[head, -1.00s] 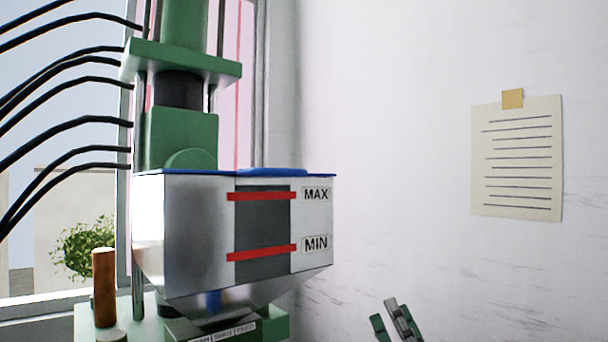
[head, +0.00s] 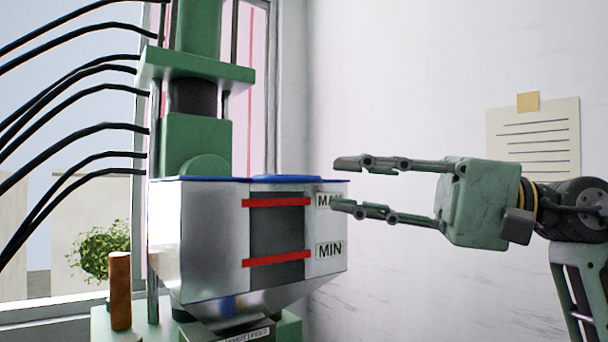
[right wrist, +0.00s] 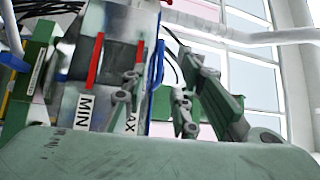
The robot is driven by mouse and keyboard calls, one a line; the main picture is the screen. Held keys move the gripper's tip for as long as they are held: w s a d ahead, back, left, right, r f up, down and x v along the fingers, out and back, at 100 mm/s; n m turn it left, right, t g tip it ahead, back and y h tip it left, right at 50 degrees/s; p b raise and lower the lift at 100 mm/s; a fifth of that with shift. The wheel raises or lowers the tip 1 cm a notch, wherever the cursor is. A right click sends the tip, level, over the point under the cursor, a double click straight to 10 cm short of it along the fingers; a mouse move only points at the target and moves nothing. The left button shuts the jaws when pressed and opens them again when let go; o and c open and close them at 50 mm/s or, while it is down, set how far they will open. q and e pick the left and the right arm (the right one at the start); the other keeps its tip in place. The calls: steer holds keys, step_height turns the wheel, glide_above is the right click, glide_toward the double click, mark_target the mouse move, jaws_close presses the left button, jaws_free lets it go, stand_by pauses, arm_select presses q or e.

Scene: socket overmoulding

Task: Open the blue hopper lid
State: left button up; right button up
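The hopper (head: 212,235) is a silver box with a dark level window, red bars and MAX and MIN labels. Its blue lid (head: 285,177) lies flat and closed along the top, seen almost edge-on. My right gripper (head: 338,184) is open and empty at the hopper's upper right corner, its fingers pointing left. One finger is above lid height, the other lower, overlapping the MAX label in the picture. Contact cannot be told. In the right wrist view the blue lid (right wrist: 158,66) shows between the open fingers. My left gripper is not in view.
A green machine column (head: 195,145) stands behind the hopper, with several black hoses (head: 70,95) to its left. An orange-brown handle (head: 120,290) stands at lower left. A paper note (head: 538,135) hangs on the right wall. Room right of the hopper is clear around my arm.

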mark_target(307, 180)
steer(key=a, duration=0.2)
steer(key=a+p, duration=0.1)
steer(key=a, duration=0.1)
steer(key=w+a+p, duration=0.1)
steer(key=a, duration=0.1)
steer(key=shift+a+r, duration=0.25)
steer(key=shift+r, duration=0.15)
jaws_close()
